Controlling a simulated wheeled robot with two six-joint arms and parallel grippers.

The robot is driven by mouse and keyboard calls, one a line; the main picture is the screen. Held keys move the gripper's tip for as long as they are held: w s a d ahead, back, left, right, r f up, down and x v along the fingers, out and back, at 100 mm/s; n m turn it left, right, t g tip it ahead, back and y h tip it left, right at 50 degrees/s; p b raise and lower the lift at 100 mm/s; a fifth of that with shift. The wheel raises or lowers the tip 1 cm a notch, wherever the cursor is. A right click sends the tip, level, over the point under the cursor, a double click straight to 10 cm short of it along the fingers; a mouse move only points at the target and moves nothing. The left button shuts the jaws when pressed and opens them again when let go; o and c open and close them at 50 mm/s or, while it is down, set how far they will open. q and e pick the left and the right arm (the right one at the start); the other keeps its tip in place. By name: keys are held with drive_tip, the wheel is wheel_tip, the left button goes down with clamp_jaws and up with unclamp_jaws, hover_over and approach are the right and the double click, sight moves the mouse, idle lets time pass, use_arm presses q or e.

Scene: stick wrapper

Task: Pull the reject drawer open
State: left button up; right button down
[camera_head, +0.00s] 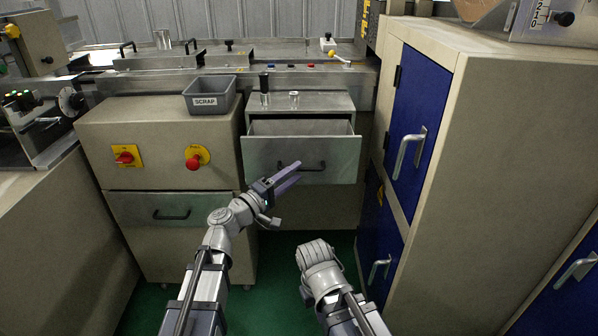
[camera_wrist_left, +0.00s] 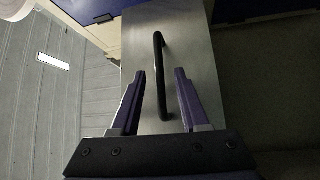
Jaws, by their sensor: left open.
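A grey metal drawer (camera_head: 260,155) under the middle of the bench stands open, with its inside showing over its front; I take it as the reject drawer. Its dark bar handle (camera_head: 315,168) is on the front, and it shows in the left wrist view (camera_wrist_left: 159,50). My left gripper (camera_head: 297,168) is open and empty in front of the handle's left part. In the left wrist view its fingertips (camera_wrist_left: 160,73) lie on either side of the handle; whether they touch it I cannot tell. My right arm is low in the middle, with no fingers showing.
A closed drawer (camera_head: 135,210) is at the left, below red knobs. A grey SCRAP bin (camera_head: 210,96) stands on the cabinet top. A tall cabinet with blue doors (camera_head: 410,130) bounds the right side. Green floor (camera_head: 280,275) is free below.

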use_arm(q)
drive_tip(key=v, duration=0.5)
